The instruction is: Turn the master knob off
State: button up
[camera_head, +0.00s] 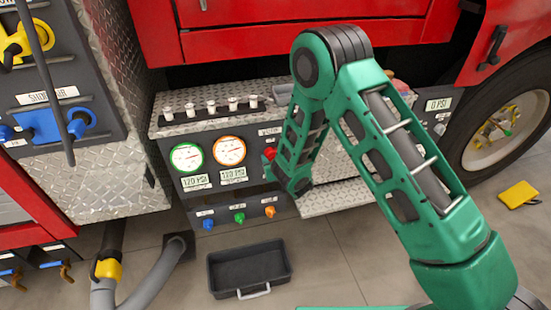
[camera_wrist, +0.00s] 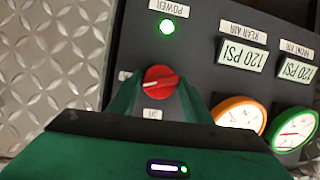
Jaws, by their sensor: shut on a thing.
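The master knob, a red round knob (camera_wrist: 160,82), sits on the dark pump panel (camera_wrist: 222,97) between the two green fingers of my gripper (camera_wrist: 160,94) in the wrist view. The fingers are shut on it from both sides. Its pale pointer line lies nearly level in the picture. Small labels sit beside and below it, too small to read surely. The green POWER light (camera_wrist: 166,26) above it is lit. In the head view the red knob (camera_head: 270,153) shows at the panel, with my gripper (camera_head: 277,167) against it, partly hidden by my wrist.
A green-rimmed gauge (camera_head: 187,157) and an orange-rimmed gauge (camera_head: 229,151) stand left of the knob, with 120 PSI displays below. Blue, green and orange knobs (camera_head: 239,217) line the lower panel. A black tray (camera_head: 248,268) and a yellow block (camera_head: 519,194) lie on the floor.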

jog(key=shift+w+d+r+n+t+h, duration=0.15)
jog(key=shift+n+t+h, duration=0.25)
jog(key=shift+n+h, duration=0.7)
jog(key=shift+n+t+h, duration=0.3)
jog(key=shift+n+h, duration=0.4)
jog(key=shift+n, duration=0.5)
jog(key=n+h, duration=0.1)
jog(key=n+t+h, duration=0.1)
jog(key=n, duration=0.1)
jog(key=shift+a+n+t, duration=0.3)
jog(key=shift+a, duration=0.1)
jog(key=shift+n+t+h, duration=0.3)
jog(key=shift+n, duration=0.5)
jog(key=o, duration=1)
jog(key=shift+c, duration=0.2)
jog(key=shift+f, duration=0.25)
